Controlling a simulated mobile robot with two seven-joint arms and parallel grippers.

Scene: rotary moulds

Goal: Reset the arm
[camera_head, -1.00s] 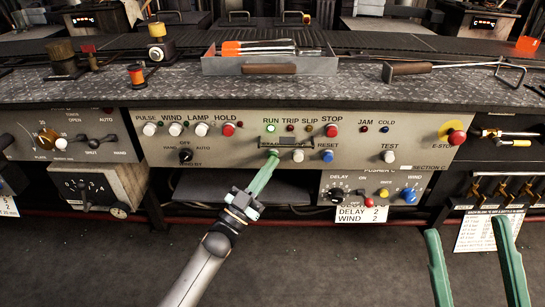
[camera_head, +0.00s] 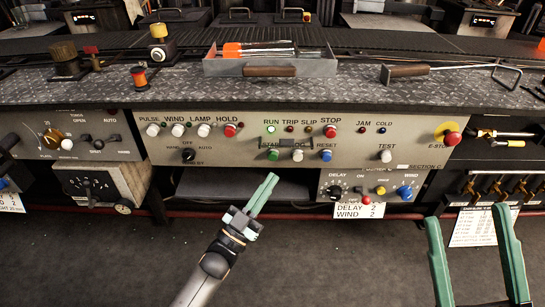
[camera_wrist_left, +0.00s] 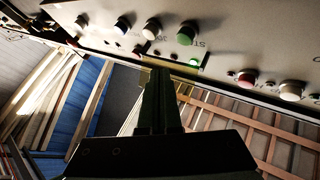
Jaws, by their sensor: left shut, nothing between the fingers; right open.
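My left gripper (camera_head: 268,184) is shut and empty, its green fingers together, below the control panel (camera_head: 240,147) and apart from it. In the left wrist view its dark fingers (camera_wrist_left: 160,80) point at the panel, with the green START button (camera_wrist_left: 187,33) just beyond them. In the head view the green START button (camera_head: 273,154) is uncovered, and the RUN lamp (camera_head: 270,129) glows green. My right gripper (camera_head: 466,226) is open and empty at the lower right, its two green fingers well apart.
A small lower panel (camera_head: 372,187) with DELAY and WIND knobs hangs right of the left gripper. The red E-STOP (camera_head: 452,138) is at the panel's right end. A tool tray (camera_head: 270,68) stands on the ledge. The floor in front (camera_head: 340,260) is clear.

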